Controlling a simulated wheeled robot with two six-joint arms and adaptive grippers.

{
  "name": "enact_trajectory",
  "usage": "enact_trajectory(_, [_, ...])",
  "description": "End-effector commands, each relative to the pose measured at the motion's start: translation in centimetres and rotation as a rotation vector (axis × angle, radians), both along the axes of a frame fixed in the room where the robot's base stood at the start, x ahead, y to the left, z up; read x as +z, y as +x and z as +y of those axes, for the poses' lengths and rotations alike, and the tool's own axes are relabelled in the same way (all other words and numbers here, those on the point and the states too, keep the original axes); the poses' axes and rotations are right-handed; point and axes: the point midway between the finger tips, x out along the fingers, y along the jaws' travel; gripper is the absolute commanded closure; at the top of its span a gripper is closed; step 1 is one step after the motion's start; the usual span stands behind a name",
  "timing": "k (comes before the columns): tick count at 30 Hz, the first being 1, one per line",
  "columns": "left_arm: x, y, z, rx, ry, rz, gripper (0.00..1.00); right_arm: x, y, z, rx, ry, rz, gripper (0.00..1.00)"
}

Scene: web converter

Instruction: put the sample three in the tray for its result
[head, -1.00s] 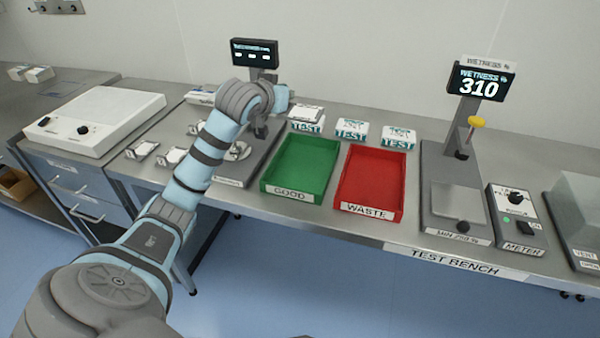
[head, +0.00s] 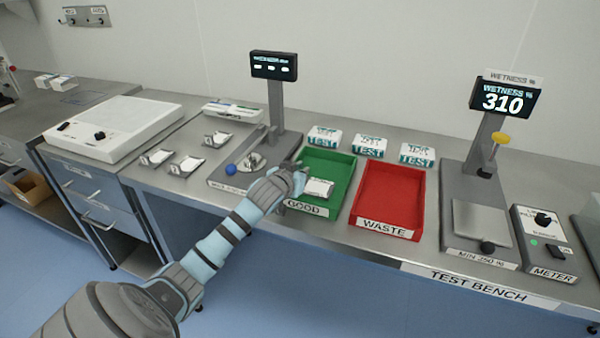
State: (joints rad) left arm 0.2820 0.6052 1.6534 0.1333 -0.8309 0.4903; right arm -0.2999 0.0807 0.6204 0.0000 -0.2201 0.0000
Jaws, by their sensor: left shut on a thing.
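My left gripper (head: 301,180) is over the left part of the green tray (head: 341,169) labelled GOOD. It is shut on a small white sample (head: 319,188), which shows over the inside of the tray near its front. I cannot tell whether the sample touches the tray floor. The red tray (head: 390,190) labelled WASTE is empty beside it. The wetness display (head: 503,101) reads 310, and its stand (head: 482,218) is labelled MIN 250 %. My right gripper is not in view.
Several TEST packs, such as the middle one (head: 369,146), stand behind the trays. A blue-knobbed device (head: 250,163) and small white pieces on holders (head: 187,165) are to the left. The meter (head: 543,243) is at the right. Open bench is scarce around the trays.

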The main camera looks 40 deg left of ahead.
Motion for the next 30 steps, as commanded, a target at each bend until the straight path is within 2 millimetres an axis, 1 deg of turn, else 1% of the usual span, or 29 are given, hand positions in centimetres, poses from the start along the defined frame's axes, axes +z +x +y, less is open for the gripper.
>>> enact_trajectory(3, [-0.2,0.0,0.0,0.0,0.0,0.001,1.0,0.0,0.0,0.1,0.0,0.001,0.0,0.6])
enact_trajectory(4, [-0.2,0.0,0.0,0.0,0.0,0.001,0.9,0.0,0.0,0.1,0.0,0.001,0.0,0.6])
enact_trajectory(7, [-0.2,0.0,0.0,0.0,0.0,0.001,0.74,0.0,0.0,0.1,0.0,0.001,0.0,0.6])
enact_trajectory(15, [-0.1,0.0,0.0,0.0,0.0,0.0,0.73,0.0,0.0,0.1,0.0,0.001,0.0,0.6])
enact_trajectory(18, [0.2,0.0,0.0,-0.001,0.0,-0.001,0.73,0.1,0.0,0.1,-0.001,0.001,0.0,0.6])
enact_trajectory(20, [0.4,-0.6,-0.1,0.0,0.001,0.001,0.73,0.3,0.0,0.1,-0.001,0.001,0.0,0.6])
enact_trajectory(23, [1.1,-1.9,-0.6,-0.002,0.003,0.001,0.73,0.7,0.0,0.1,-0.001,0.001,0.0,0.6])
enact_trajectory(30, [3.3,-6.8,-2.3,-0.003,0.006,0.003,0.73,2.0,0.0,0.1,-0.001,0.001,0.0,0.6])
